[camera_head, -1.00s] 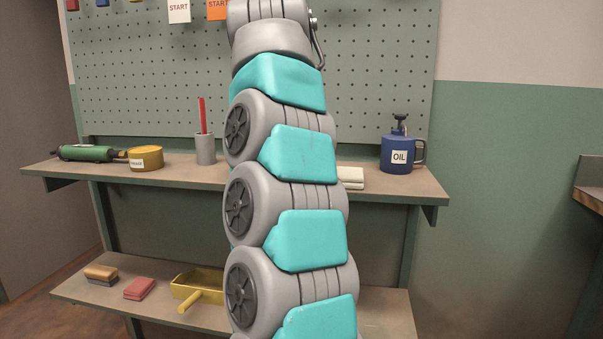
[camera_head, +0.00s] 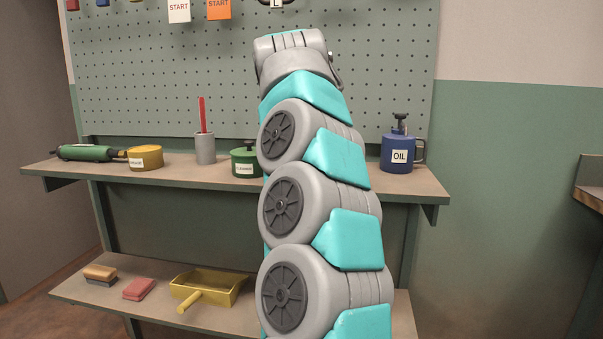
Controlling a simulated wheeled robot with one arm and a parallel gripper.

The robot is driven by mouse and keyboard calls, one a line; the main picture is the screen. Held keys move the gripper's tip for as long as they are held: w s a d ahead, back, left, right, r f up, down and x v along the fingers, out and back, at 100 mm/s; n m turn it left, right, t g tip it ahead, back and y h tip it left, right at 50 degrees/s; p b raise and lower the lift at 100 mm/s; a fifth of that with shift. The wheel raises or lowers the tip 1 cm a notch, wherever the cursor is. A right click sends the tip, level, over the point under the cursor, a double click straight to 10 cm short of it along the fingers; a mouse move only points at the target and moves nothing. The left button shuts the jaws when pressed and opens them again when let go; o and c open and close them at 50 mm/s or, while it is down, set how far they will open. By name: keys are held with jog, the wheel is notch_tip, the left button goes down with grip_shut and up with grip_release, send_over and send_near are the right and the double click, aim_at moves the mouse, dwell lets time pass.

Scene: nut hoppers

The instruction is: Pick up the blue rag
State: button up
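I cannot pick out a blue rag for sure in the head view. On the left of the lower shelf (camera_head: 215,318) lies a small item (camera_head: 101,272) with a tan-orange upper layer and a dark blue-grey lower layer. I cannot tell whether its lower layer is cloth. Beside it lies a flat red item (camera_head: 139,288), perhaps folded cloth. My arm rises through the middle of the picture and covers part of both shelves. My gripper is not in view.
The upper shelf (camera_head: 205,177) holds a green tool (camera_head: 85,153), a yellow tin (camera_head: 145,158), a grey cup (camera_head: 205,149), a green pot (camera_head: 245,161) and a blue oil can (camera_head: 396,153). A yellow scoop (camera_head: 212,287) lies on the lower shelf. A pegboard (camera_head: 170,80) stands behind.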

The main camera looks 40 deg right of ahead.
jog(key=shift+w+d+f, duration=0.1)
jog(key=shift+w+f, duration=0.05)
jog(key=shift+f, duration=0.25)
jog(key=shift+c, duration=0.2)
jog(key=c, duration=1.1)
